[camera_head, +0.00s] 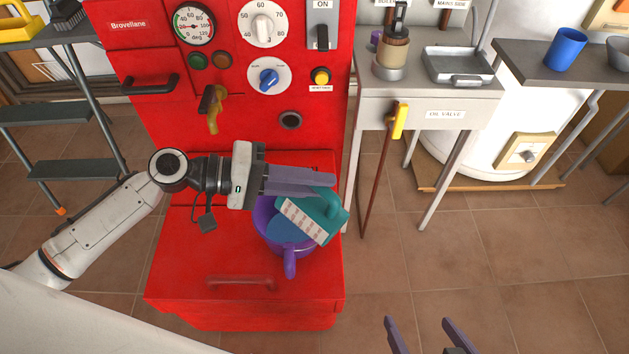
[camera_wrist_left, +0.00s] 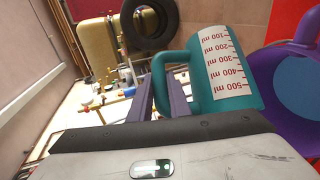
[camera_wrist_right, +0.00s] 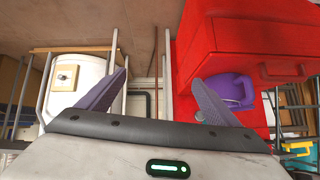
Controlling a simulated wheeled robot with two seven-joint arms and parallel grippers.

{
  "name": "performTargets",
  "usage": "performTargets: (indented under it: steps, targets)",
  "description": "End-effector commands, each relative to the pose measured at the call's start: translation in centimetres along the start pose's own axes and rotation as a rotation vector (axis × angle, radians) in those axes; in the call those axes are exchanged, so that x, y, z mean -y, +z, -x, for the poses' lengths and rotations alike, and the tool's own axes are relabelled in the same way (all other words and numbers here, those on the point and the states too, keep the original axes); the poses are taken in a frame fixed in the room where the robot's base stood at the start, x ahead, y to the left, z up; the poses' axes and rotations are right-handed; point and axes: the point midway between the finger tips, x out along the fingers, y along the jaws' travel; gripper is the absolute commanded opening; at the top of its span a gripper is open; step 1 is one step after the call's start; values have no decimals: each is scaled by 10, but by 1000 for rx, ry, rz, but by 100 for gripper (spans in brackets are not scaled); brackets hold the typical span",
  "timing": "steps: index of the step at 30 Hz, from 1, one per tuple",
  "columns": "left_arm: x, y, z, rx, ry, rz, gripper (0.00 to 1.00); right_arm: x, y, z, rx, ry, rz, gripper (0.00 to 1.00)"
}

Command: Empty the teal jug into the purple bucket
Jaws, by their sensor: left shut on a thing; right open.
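The teal jug (camera_head: 330,207), with a white scale label, is tipped over the purple bucket (camera_head: 289,262). My left gripper (camera_head: 333,182) is shut on the jug's handle. In the left wrist view the jug (camera_wrist_left: 251,96) lies beside the bucket's rim (camera_wrist_left: 306,28). Blue liquid (camera_head: 289,226) shows inside the bucket, which stands on the red boiler's lower ledge. The inside of the jug is hidden. My right gripper (camera_head: 431,330) is open and empty at the bottom of the head view, apart from the bucket.
The red boiler (camera_head: 245,278) has a yellow tap (camera_head: 213,110) above the ledge. A grey table to the right holds a metal tray (camera_head: 458,65) and has a yellow valve lever (camera_head: 399,120). A blue cup (camera_head: 566,48) stands on the far-right table. The floor at the right front is clear.

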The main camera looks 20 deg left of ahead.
Motion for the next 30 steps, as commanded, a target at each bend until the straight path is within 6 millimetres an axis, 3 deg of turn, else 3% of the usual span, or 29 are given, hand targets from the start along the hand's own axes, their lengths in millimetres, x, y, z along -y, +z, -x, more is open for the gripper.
performTargets:
  steps: [16, 30]
  targets:
    - [8, -6, 3, 9, 40, 39, 0, 0, 4, -9, -20, -5, -17, 85]
    - [6, -6, 4, 13, 50, 49, 0, 2, 0, -4, -29, -8, -23, 85]
